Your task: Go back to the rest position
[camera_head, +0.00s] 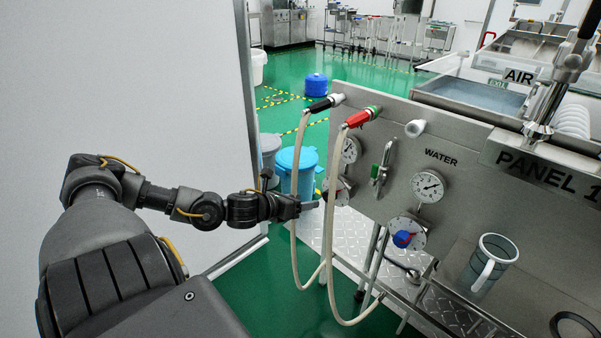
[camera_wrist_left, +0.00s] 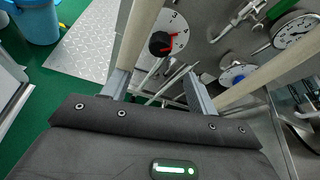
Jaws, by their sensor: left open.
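My left arm reaches in from the left in the head view, and its gripper (camera_head: 310,205) is beside the steel washer panel (camera_head: 390,160). The left gripper (camera_wrist_left: 160,90) is open and empty in the left wrist view, its two fingers apart. A dial with a black knob and red mark (camera_wrist_left: 165,42) lies beyond the fingers. The dial is partly hidden by the gripper and hoses in the head view. Two pale hoses (camera_head: 297,200) hang close to the gripper; whether they touch it cannot be told. My right gripper is not in view.
The panel carries a green-handled valve (camera_head: 381,168), a round gauge (camera_head: 428,187) and a blue knob (camera_head: 403,239). A grey mug (camera_head: 492,262) is at the lower right. A blue bin (camera_head: 297,170) stands behind the gripper. A white wall (camera_head: 120,80) is at the left.

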